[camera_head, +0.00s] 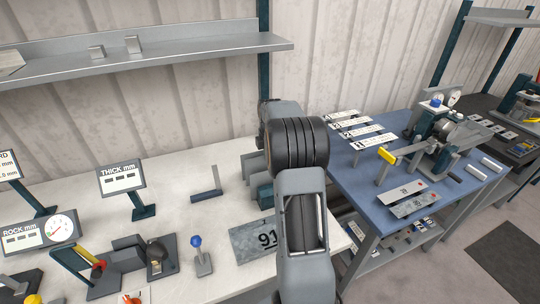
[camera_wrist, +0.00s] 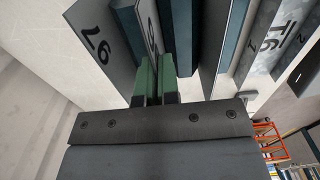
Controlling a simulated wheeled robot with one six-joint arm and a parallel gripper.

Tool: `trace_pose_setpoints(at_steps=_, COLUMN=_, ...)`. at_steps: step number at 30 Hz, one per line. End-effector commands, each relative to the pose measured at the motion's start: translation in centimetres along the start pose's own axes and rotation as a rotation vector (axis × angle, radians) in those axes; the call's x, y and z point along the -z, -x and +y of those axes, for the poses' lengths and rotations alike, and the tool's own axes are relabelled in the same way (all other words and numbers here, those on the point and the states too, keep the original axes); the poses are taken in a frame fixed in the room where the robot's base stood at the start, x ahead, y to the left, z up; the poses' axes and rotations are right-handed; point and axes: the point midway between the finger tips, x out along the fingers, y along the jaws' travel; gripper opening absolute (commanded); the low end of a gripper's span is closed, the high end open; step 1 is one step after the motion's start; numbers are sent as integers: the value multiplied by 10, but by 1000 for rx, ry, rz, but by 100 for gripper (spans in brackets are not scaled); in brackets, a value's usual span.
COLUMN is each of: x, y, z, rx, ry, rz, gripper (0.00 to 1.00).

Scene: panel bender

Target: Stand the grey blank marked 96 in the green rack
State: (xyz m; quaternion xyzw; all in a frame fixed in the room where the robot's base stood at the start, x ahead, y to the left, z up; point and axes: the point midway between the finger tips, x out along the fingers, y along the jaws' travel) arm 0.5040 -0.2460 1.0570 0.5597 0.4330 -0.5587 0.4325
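The teal-green rack (camera_head: 264,190) stands on the white bench, partly behind my arm; its upright slabs (camera_wrist: 180,35) fill the top of the wrist view. My gripper (camera_wrist: 157,72) points in among them, its green fingertips close together on a thin grey blank (camera_wrist: 150,28). The number on that blank is mostly hidden, so I cannot read it as 96. A grey blank marked 97 (camera_wrist: 97,42) stands upright just left of it. My arm hides the fingertips in the head view.
Left on the bench are a THICK mm display (camera_head: 121,177), a ROCK mm gauge (camera_head: 40,236), a blue-knobbed lever (camera_head: 201,258) and an L-shaped stop (camera_head: 206,193). A blue table (camera_head: 365,195) with labelled strips and a bending machine (camera_head: 440,135) is at right. A shelf (camera_head: 150,62) hangs above.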

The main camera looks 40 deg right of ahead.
Motion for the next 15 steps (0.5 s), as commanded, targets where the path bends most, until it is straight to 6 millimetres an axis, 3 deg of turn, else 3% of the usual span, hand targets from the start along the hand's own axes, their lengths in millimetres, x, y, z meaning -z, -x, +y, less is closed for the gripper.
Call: trace_pose_setpoints(at_steps=15, x=0, y=-11, z=0, rx=0, ry=0, rz=0, gripper=0)
